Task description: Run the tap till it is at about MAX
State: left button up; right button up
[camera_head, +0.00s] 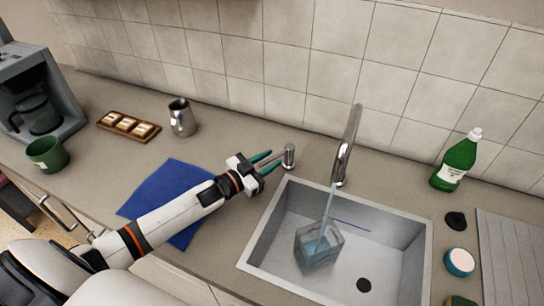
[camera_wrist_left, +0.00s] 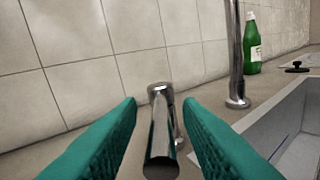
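The tall chrome tap (camera_head: 346,148) stands behind the sink, and a stream of water (camera_head: 327,205) falls from it. The stream runs into a clear, box-shaped container (camera_head: 318,248) standing in the sink. Its water level and any MAX mark are too small to read. A short chrome tap handle (camera_head: 289,155) stands left of the tap; it also shows in the left wrist view (camera_wrist_left: 162,135). My left gripper (camera_head: 272,162) is open, its green fingers apart on either side of the handle in the left wrist view. Contact cannot be told. My right gripper is out of view.
The grey sink (camera_head: 259,238) has a dark drain at right. A blue cloth (camera_head: 165,190) lies under my left arm. A metal jug (camera_head: 182,118), snack tray (camera_head: 128,125), green mug (camera_head: 46,154) and coffee machine stand left. A green bottle (camera_head: 456,163) stands right.

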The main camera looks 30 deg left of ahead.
pick_arm(q)
jog(key=shift+w+d, duration=0.25)
jog(key=shift+w, duration=0.4)
jog(key=shift+d, duration=0.1)
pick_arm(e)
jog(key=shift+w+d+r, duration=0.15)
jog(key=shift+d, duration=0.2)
pick_arm(q)
jog(key=shift+c, duration=0.4)
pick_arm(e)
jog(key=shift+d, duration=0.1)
pick_arm(q)
grip_shut()
jog(key=shift+w, duration=0.1)
